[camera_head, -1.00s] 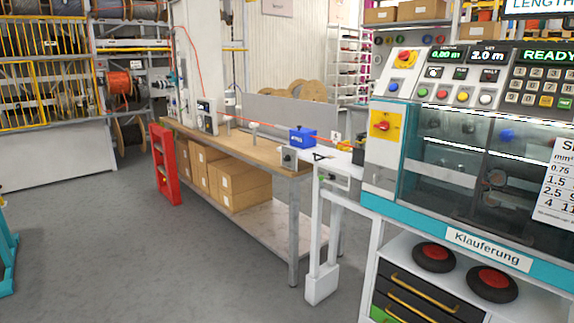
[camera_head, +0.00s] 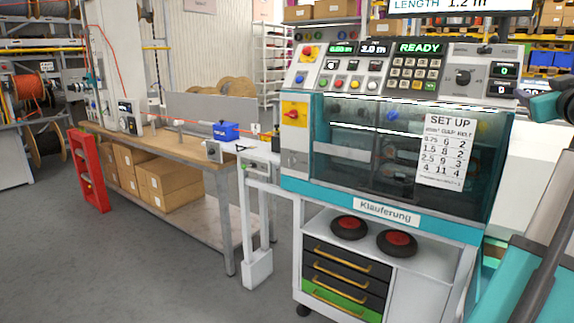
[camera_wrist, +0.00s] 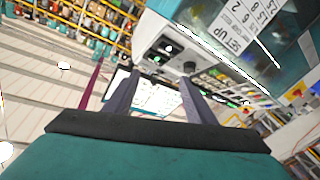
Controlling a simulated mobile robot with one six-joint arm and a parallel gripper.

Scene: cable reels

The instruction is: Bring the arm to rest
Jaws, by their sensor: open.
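My gripper (camera_wrist: 158,84) shows in the wrist view with its two grey fingers apart and nothing between them. It is tilted toward the cutting machine, whose set-up sheet and control buttons show upside down beyond the fingers. In the head view, teal and dark links of my arm (camera_head: 550,215) stand at the right edge, and the gripper itself is not seen there.
The cutting machine (camera_head: 295,160) stands in the middle with its display reading READY. A workbench (camera_head: 190,143) with a blue device (camera_head: 226,131) and cardboard boxes below extends left. A red stand (camera_head: 88,170) is at its end. Grey floor is clear in front left.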

